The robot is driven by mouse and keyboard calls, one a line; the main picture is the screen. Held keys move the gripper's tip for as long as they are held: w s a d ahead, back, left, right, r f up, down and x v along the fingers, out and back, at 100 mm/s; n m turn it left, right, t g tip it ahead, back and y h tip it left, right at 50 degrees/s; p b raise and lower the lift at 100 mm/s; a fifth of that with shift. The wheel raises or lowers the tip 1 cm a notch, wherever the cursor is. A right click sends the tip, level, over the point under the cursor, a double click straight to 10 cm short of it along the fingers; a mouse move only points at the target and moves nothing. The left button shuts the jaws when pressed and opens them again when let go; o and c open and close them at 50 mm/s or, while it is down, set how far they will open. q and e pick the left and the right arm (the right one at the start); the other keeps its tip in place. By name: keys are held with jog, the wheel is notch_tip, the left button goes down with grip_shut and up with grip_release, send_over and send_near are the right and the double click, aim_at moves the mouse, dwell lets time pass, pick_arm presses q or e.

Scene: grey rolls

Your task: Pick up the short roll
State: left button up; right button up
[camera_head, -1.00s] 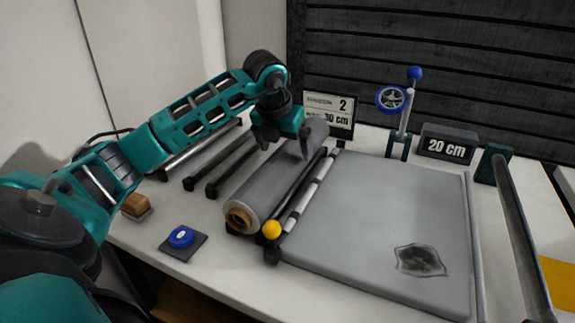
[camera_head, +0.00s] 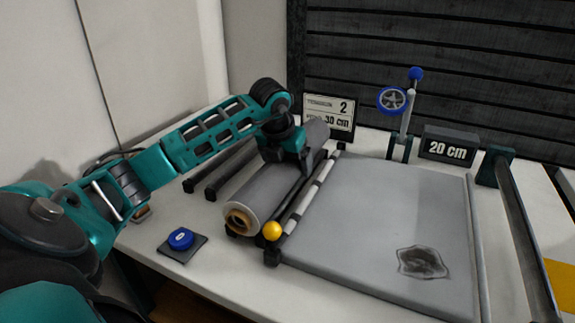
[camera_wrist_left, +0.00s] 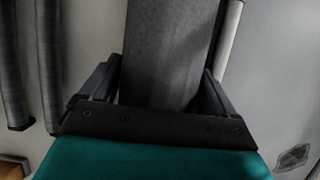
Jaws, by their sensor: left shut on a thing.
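A grey roll (camera_head: 259,194) with a brown cardboard core lies slanting along the left side of the flat grey board. Its far end (camera_head: 316,131) shows behind my gripper. My left gripper (camera_head: 287,160) reaches down over the roll, around its middle to far part. In the left wrist view the roll (camera_wrist_left: 168,45) runs between the two fingers of the gripper (camera_wrist_left: 160,88), one on each side. The gripper is shut on it. The fingertips are partly hidden in the head view. I cannot tell whether the roll is lifted. My right gripper is not in view.
A striped bar with a yellow knob (camera_head: 272,231) runs close along the roll's right side. The grey board (camera_head: 365,220) lies beyond it. Dark bars (camera_head: 222,171) lie to the left. A blue button (camera_head: 180,238) is at front left. A "30 cm" sign (camera_head: 331,112) stands behind.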

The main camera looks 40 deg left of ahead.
pick_arm(q)
jog(key=shift+r, duration=0.1)
jog(key=c, duration=0.6)
jog(key=shift+o, duration=0.2)
